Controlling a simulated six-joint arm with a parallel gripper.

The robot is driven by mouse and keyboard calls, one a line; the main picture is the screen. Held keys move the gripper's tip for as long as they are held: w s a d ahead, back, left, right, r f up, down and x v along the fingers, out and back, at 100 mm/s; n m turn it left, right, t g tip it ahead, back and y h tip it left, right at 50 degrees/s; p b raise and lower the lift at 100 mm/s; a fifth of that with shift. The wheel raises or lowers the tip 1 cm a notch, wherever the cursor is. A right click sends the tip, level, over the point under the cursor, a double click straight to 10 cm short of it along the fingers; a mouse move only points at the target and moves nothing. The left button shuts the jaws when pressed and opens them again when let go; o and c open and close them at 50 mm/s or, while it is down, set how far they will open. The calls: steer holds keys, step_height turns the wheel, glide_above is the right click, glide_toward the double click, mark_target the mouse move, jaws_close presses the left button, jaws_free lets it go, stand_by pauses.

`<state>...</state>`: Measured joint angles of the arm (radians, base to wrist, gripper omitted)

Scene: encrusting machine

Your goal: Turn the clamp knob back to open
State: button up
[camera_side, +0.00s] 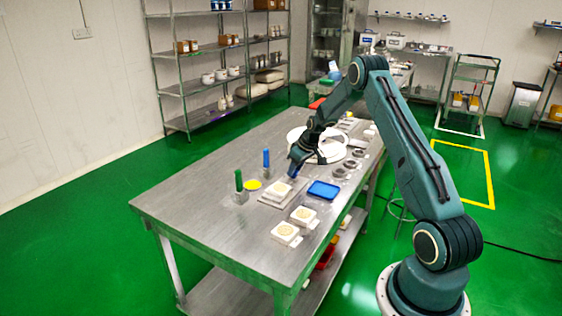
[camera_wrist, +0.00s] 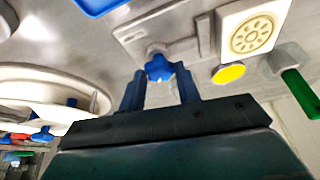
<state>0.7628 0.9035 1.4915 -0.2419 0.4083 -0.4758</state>
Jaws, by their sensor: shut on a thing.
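The clamp knob (camera_wrist: 158,67) is a blue lobed knob in the wrist view, at the edge of a grey metal plate (camera_wrist: 200,38). My gripper (camera_wrist: 161,80) has its two blue fingers on either side of the knob and is shut on it. A white square mould with a round pattern (camera_wrist: 250,34) sits on the plate to the right of the knob. In the side view my gripper (camera_side: 295,172) is low over the table beside the white mould (camera_side: 277,190). There the knob is hidden or too small to make out, and its turn angle cannot be told.
A blue tray (camera_side: 323,190) lies right of my gripper. A white round machine part (camera_side: 303,135) is behind. The table's left front (camera_side: 190,213) is clear.

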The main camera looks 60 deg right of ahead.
steer(key=n+y, duration=0.1)
steer(key=n, duration=0.1)
steer(key=n+y, duration=0.1)
steer(key=n, duration=0.2)
steer(key=shift+d, duration=0.2)
steer(key=shift+n, duration=0.3)
steer(key=o, duration=1)
steer(key=shift+r, duration=0.1)
steer(key=v, duration=1.3)
steer(key=shift+d+r, duration=0.1)
steer(key=shift+r, duration=0.2)
steer(key=shift+r, duration=0.1)
